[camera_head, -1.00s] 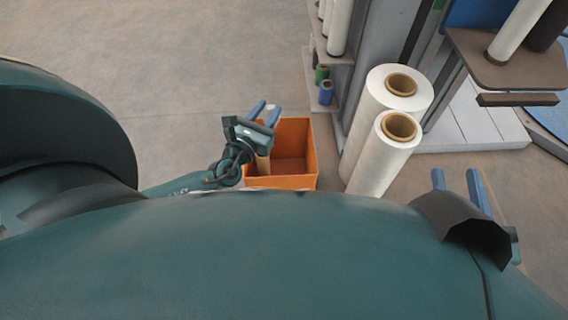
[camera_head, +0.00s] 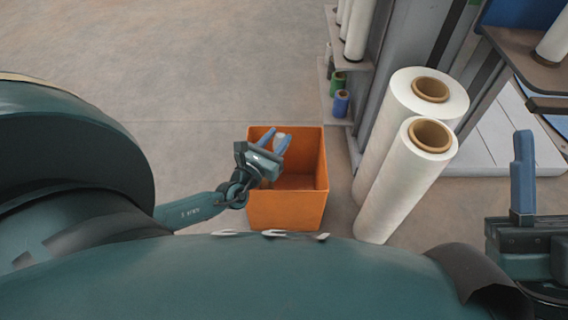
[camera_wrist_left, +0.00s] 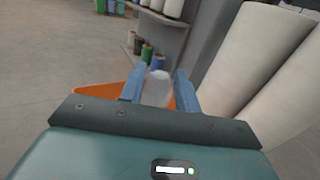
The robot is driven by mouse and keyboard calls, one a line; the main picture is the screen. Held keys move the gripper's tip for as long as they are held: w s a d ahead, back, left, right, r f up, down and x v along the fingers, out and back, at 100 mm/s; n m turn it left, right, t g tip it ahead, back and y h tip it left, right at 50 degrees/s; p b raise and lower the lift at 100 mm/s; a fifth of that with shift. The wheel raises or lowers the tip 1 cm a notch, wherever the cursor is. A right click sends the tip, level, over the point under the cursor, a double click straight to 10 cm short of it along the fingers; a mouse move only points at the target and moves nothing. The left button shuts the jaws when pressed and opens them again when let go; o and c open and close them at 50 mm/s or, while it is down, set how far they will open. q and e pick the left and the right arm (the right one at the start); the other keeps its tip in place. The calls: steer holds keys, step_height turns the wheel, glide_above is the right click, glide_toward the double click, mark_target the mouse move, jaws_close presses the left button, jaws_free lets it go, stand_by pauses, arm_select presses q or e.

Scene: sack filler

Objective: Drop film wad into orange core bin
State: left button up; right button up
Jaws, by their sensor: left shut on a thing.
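The film wad (camera_head: 279,143) is a small whitish lump between the blue fingers of my left gripper (camera_head: 273,138). In the left wrist view the wad (camera_wrist_left: 157,88) is translucent white and sits between both fingers of that gripper (camera_wrist_left: 157,80). The left gripper is shut on it over the left part of the orange core bin (camera_head: 287,210), at about its rim. The bin is open-topped; its orange wall also shows in the left wrist view (camera_wrist_left: 92,91). The gripper hides part of its inside. My right gripper (camera_head: 522,172) is at the right edge, with one blue finger visible.
Two tall white film rolls (camera_head: 405,180) with brown cores stand just right of the bin. Behind them is a grey rack with green (camera_head: 338,82) and blue (camera_head: 341,103) spools. Small white scraps (camera_head: 275,233) show at the bin's near side. Floor to the left is clear.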

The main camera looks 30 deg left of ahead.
arm_select(q)
steer(key=shift+f, duration=0.35)
arm_select(e)
steer(key=shift+s+r+n+y, duration=0.15)
steer(key=shift+r+n+y, duration=0.3)
steer(key=shift+n+y, duration=0.2)
arm_select(q)
steer(key=o, duration=1)
steer(key=shift+o, duration=0.2)
steer(key=shift+s, duration=0.1)
steer(key=s+p, duration=0.3)
steer(key=s, duration=1)
arm_select(e)
steer(key=f+m+h, duration=0.2)
steer(key=m+h, duration=0.1)
steer(key=f+m+h, duration=0.2)
steer(key=shift+w+a, duration=0.15)
steer(key=shift+w, duration=0.25)
arm_select(q)
steer(key=shift+d, duration=0.1)
